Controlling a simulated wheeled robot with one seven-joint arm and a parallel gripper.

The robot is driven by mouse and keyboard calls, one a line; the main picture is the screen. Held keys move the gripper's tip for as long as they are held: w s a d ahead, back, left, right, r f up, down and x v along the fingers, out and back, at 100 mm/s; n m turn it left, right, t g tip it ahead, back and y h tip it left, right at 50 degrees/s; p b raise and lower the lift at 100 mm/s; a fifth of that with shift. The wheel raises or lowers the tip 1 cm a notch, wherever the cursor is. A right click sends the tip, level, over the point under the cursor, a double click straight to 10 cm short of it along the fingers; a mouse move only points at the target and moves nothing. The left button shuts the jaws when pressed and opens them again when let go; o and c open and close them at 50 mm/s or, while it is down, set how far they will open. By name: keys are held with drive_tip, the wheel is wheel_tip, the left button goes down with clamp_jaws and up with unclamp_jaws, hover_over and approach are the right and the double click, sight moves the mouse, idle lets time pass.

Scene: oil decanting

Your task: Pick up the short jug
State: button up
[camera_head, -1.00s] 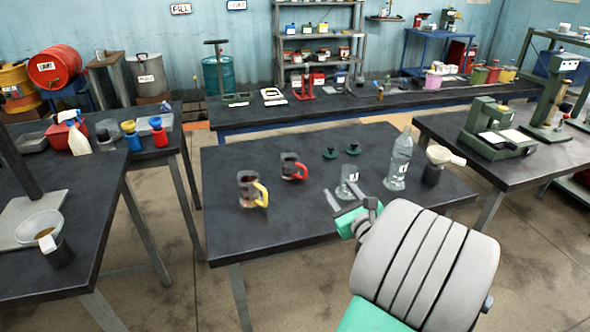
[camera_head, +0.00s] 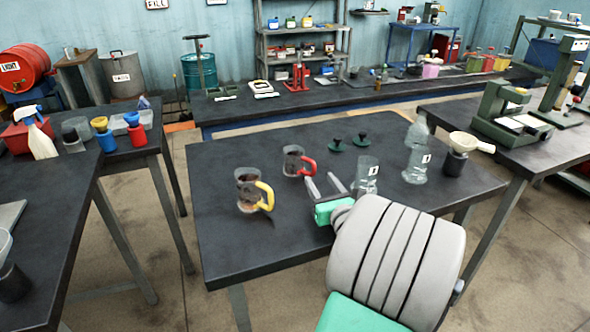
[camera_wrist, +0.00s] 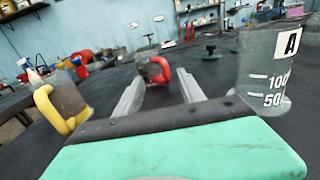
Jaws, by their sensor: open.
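A jug with a red handle (camera_head: 293,160) stands upright on the dark table (camera_head: 230,245); it also shows ahead of the fingers in the wrist view (camera_wrist: 150,69). A jug with a yellow handle (camera_head: 247,188) stands nearer and to the left, and is at the left of the wrist view (camera_wrist: 68,97). The red-handled jug looks the smaller, but it is also farther off. My gripper (camera_head: 321,180) is open and empty, just in front and right of the red-handled jug. Its fingers (camera_wrist: 160,82) point toward that jug, apart from it.
A clear graduated beaker (camera_head: 366,174) labelled A stands close to the right of my gripper. A clear bottle (camera_head: 416,155) and a dark cup with a pale funnel (camera_head: 460,152) stand farther right. Two dark green knobbed pieces (camera_head: 349,143) lie behind. The table's front left is clear.

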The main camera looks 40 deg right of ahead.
sight(313, 166)
drive_tip(key=x, duration=0.6)
drive_tip(key=shift+w+d+r, duration=0.15)
drive_tip(key=shift+w+d, duration=0.1)
drive_tip(key=shift+d, duration=0.1)
clamp_jaws()
idle(0.9)
